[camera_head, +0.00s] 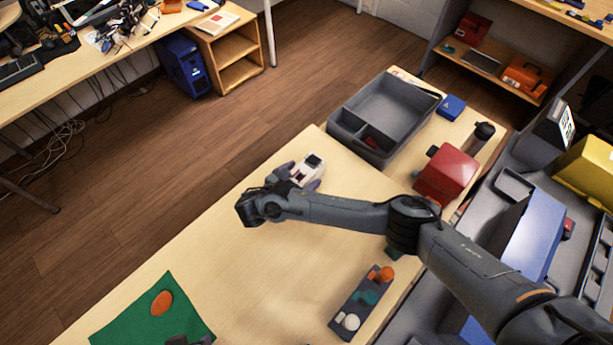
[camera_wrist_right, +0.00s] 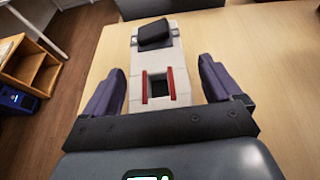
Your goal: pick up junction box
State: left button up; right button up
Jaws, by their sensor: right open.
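The junction box is a white block with a dark square top piece, a dark opening and two red strips. It lies on the wooden table in the head view (camera_head: 311,167) and also shows in the wrist view (camera_wrist_right: 155,60). My right gripper (camera_head: 300,176) is open at the near end of the box. In the wrist view its two purple-grey fingers (camera_wrist_right: 162,72) stand on either side of the box, with gaps between. A small dark part at the bottom edge of the head view (camera_head: 187,340) looks like my left gripper, mostly cut off.
A grey divided bin (camera_head: 345,122) and a red box (camera_head: 446,173) stand toward the right. A dark strip with orange, teal and white knobs (camera_head: 348,314) lies nearer. The middle of the table (camera_head: 255,275) is clear.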

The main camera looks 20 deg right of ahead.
jog(key=shift+w+d, duration=0.15)
jog(key=shift+d, duration=0.05)
jog(key=c, duration=1.2)
